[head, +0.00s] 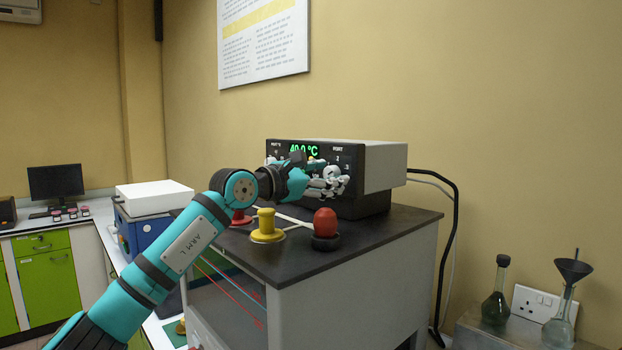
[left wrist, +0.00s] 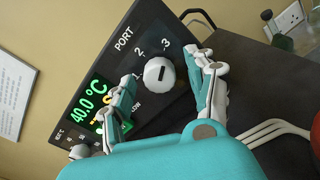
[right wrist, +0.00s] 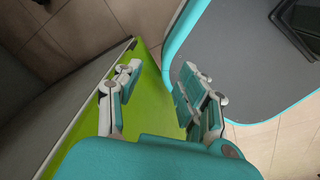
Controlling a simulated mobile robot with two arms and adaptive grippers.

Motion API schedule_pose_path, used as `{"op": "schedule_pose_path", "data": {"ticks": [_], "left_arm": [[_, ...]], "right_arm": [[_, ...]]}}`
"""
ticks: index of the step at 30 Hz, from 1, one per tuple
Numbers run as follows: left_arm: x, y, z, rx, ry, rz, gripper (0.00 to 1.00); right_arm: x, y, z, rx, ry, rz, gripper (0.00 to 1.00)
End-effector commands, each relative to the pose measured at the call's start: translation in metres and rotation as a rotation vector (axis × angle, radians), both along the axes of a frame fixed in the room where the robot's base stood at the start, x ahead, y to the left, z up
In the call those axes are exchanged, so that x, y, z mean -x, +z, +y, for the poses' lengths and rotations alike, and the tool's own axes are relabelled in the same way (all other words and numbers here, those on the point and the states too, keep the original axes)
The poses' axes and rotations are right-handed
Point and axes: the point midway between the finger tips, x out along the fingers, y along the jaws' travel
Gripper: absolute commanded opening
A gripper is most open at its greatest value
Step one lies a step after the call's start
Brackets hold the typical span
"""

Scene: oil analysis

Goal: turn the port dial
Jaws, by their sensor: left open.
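The port dial (left wrist: 158,72) is a round white knob with a dark mark, under the PORT label on the black front panel (left wrist: 150,25). Numbers 1, 2 and 3 stand around it; I cannot tell which one the mark points to. My left gripper (head: 333,181) is at the panel in the head view and hides the dial there. In the left wrist view the left gripper (left wrist: 168,82) is open, one finger on each side of the dial; contact is not clear. My right gripper (right wrist: 163,75) is open and empty, away from the instrument.
The instrument (head: 375,165) reads 40.0 °C and stands on a dark-topped bench (head: 390,232). A yellow valve (head: 266,226) and a red one (head: 326,224) stand in front of it, below my left gripper. Glass flasks (head: 497,300) are at the right.

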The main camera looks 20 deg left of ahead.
Motion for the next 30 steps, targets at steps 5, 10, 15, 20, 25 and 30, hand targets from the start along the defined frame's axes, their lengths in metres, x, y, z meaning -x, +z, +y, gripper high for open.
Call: {"op": "schedule_pose_path", "data": {"ticks": [5,10,15,20,25,30], "left_arm": [[0.024,-0.001,0.017,-0.004,0.002,-0.001,0.57],[0.056,-0.001,0.039,-0.004,0.003,-0.001,0.57],[0.08,-0.002,0.055,-0.003,0.003,0.001,0.57],[0.093,-0.001,0.062,-0.002,0.001,0.001,0.57],[0.095,-0.001,0.064,-0.003,0.001,0.002,0.57],[0.095,-0.001,0.063,-0.002,0.0,0.001,0.57]], "right_arm": [[0.0,0.0,0.002,-0.002,-0.001,-0.001,0.4],[0.0,0.0,0.003,-0.003,-0.001,0.0,0.4],[0.0,0.0,0.003,-0.003,-0.001,0.0,0.4],[0.0,0.0,0.003,-0.003,-0.001,0.0,0.4],[0.0,0.0,0.003,-0.003,-0.001,0.0,0.4],[0.0,0.0,0.003,-0.003,-0.001,0.0,0.4]]}}
